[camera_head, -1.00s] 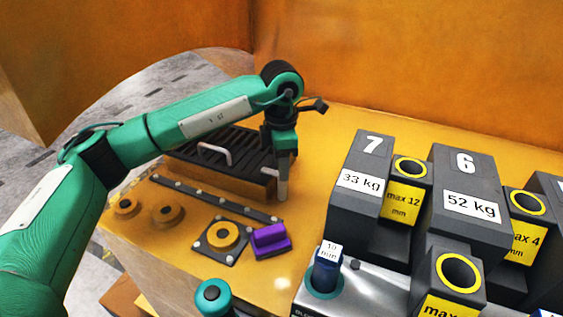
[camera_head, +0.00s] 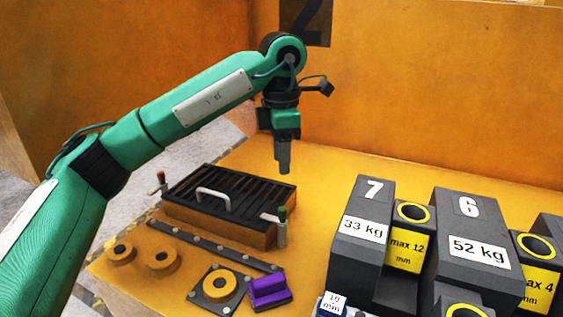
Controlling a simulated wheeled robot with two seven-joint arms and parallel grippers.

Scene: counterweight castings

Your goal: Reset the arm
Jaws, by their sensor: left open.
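My left arm reaches in from the left in the head view. Its left gripper (camera_head: 284,168) points down and hangs above the orange table, just behind the right end of a black slatted grate (camera_head: 215,205). Nothing shows between its fingers. The fingers overlap from this angle, so the gap is hard to see. My right gripper is out of view.
Grey castings marked 7 (camera_head: 365,245) and 6 (camera_head: 470,255) stand at the right. A purple block (camera_head: 269,291), a plate with a yellow ring (camera_head: 218,285) and yellow discs (camera_head: 162,257) lie in front. The back right table is clear.

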